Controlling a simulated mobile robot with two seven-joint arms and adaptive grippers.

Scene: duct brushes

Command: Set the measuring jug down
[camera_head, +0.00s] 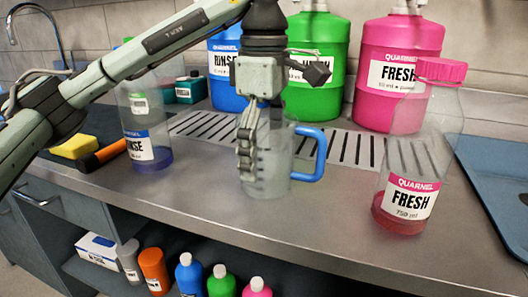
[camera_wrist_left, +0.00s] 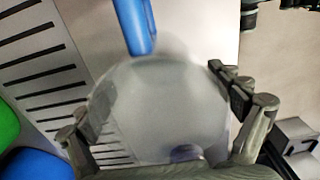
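The measuring jug (camera_head: 272,172) is clear, with a blue handle (camera_head: 312,152) on its right side. It is upright over the front middle of the counter; I cannot tell whether its base touches the counter. My left gripper (camera_head: 247,150) points down over the jug, with its fingers on either side of the wall. In the left wrist view the jug (camera_wrist_left: 165,105) fills the space between the fingers, which appear closed against it, and the handle (camera_wrist_left: 135,25) points up the picture. My right gripper does not show.
A clear RINSE bottle (camera_head: 147,140) stands left of the jug and a pink-capped FRESH bottle (camera_head: 408,160) right. Blue, green (camera_head: 320,60) and pink (camera_head: 398,70) containers stand behind a slotted drain (camera_head: 345,150). A yellow sponge (camera_head: 75,146) lies left. The counter front is clear.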

